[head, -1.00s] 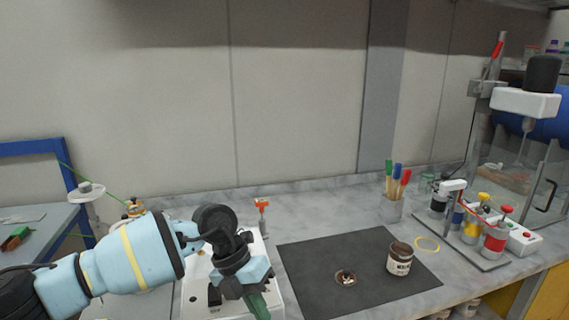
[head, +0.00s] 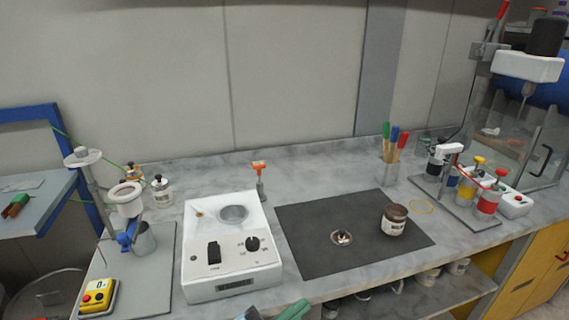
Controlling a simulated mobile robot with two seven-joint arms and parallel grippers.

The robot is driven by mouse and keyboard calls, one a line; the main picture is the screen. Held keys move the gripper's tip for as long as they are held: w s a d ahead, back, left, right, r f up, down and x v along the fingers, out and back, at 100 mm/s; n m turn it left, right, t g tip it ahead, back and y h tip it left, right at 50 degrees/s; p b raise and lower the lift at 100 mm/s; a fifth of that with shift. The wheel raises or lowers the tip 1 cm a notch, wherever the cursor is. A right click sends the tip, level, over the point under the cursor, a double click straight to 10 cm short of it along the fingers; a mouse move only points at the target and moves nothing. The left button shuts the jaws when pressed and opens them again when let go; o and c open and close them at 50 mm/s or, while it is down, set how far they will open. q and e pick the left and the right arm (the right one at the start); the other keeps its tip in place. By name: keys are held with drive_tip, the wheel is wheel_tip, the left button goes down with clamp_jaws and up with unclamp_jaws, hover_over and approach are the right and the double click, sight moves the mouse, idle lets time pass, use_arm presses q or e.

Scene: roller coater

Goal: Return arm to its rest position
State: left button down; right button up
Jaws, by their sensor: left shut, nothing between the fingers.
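My left gripper (head: 293,311) shows only as a green fingertip part at the bottom edge of the head view, in front of the bench and below the white machine. It is shut and holds nothing that I can see. The rest of my left arm is out of the picture. My right gripper is not in view. The white machine (head: 228,270) has a round metal well, a black switch and a knob, and its top is uncovered.
A dark mat (head: 300,225) bears a brown-lidded jar (head: 394,219) and a small round dish (head: 341,237). A stand with a white cup (head: 125,198) is at left. Colored-handled tools stand in a holder (head: 388,172). Capped cans (head: 488,201) are on a rack at right.

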use_arm(q)
drive_tip(key=s+a+f+n+t+y, duration=0.2)
drive_tip(key=a+f+n+t+y, duration=0.2)
drive_tip(key=a+f+n+y, duration=0.5)
drive_tip(key=s+a+f+n+g+y, duration=0.3)
drive_tip(key=s+a+f, duration=0.3)
drive_tip(key=s+f, duration=0.3)
drive_tip(key=s+a+f+n+g+y, duration=0.3)
drive_tip(key=s+a+f+n+y, duration=0.1)
drive_tip(key=s+a+f, duration=0.3)
drive_tip(key=s+f+n, duration=0.1)
drive_tip(key=s+f, duration=0.1)
drive_tip(key=s, duration=0.2)
drive_tip(key=shift+s+a+f+g+y, duration=0.2)
drive_tip(key=shift+s+g+y, duration=0.05)
drive_tip(key=shift+g+y, duration=0.15)
